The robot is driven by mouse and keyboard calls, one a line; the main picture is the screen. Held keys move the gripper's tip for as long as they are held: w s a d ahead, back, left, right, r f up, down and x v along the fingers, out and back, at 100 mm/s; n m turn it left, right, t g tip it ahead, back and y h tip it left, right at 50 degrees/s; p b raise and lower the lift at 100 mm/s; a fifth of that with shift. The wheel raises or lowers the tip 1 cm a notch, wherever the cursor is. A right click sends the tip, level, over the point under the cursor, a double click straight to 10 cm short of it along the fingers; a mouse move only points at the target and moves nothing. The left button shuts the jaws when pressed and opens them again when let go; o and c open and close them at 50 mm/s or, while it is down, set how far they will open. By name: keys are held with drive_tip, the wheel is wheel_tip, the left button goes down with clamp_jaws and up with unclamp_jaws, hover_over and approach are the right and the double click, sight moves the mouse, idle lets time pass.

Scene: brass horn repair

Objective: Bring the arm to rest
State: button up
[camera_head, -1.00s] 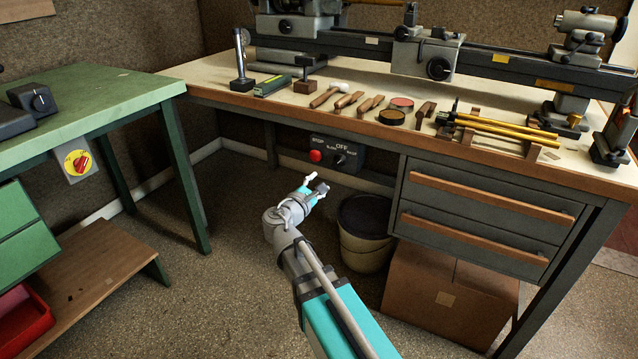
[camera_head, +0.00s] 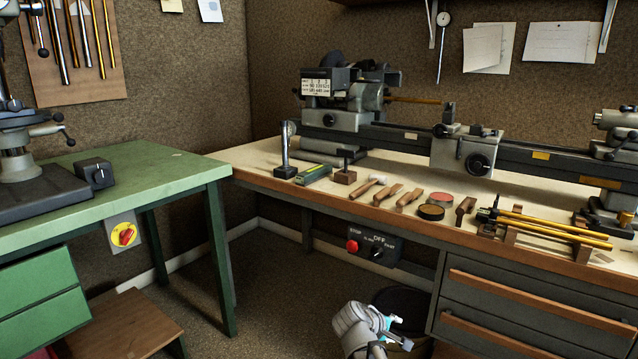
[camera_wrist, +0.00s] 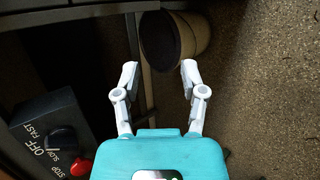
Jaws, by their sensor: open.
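My gripper (camera_head: 394,330) shows at the bottom of the head view, below the bench front and in front of the dark bucket. In the wrist view my gripper (camera_wrist: 160,78) is open, with its two pale fingers apart and nothing between them. Most of my arm lies below the edge of the head view. The bucket (camera_wrist: 198,38) is beyond the fingertips in the wrist view, and its rim also shows in the head view (camera_head: 385,296).
The wooden-topped bench (camera_head: 330,202) carries a lathe (camera_head: 345,120), mallets and brass tubes (camera_head: 550,228). A control box (camera_head: 374,246) with a red stop button hangs under its edge, close to my gripper. A green table (camera_head: 120,185) stands at left. Floor between them is clear.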

drive_tip(key=s+a+f+m+g+y+p, duration=0.1)
drive_tip(key=s+f+m+g+y, duration=0.25)
drive_tip(key=s+m, duration=0.2)
drive_tip(key=s+a+f+m+g+y, duration=0.1)
drive_tip(key=s+f+m+g+y, duration=0.25)
drive_tip(key=s+y, duration=0.2)
wheel_tip(320, 180, up, 38)
drive_tip(key=t+p, duration=0.1)
drive_tip(key=p, duration=3.6)
drive_tip(key=shift+s+r, duration=0.15)
drive_tip(key=shift+s, duration=0.1)
drive_tip(key=shift+a, duration=0.1)
idle(0.5)
drive_tip(key=shift+d+m, duration=0.3)
drive_tip(key=shift+d, duration=0.05)
idle(0.4)
